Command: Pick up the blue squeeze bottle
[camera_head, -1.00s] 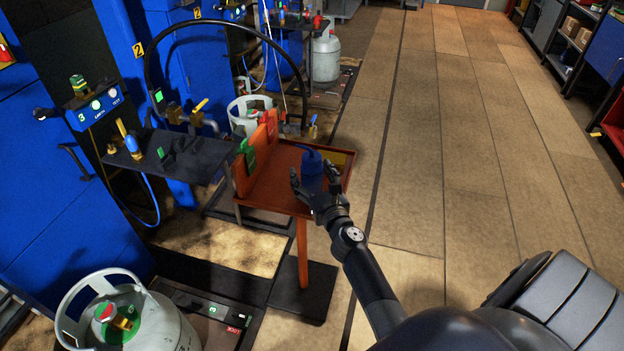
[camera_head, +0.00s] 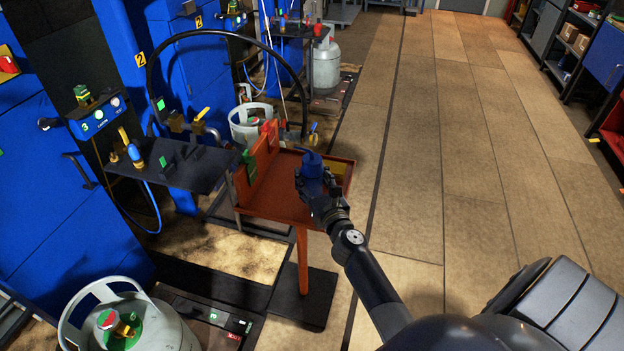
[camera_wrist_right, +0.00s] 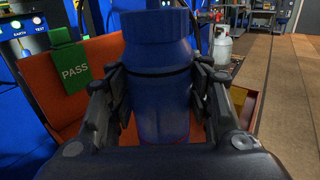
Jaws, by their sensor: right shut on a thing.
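The blue squeeze bottle (camera_head: 311,163) is upright at the orange-brown tray stand (camera_head: 272,205) in the head view. My right gripper (camera_head: 314,182) is shut on it. In the right wrist view the bottle (camera_wrist_right: 160,75) fills the middle, with a finger of the gripper (camera_wrist_right: 160,100) on each side of its body. Its base is partly hidden by the gripper, so I cannot tell whether it touches the tray. My left gripper is not in view.
The tray's upright back panel carries a green PASS tag (camera_wrist_right: 69,62) and a red tag. A dark shelf (camera_head: 180,165) stands to the left. Gas cylinders (camera_head: 130,325) stand at front left and behind. The floor to the right (camera_head: 460,150) is clear.

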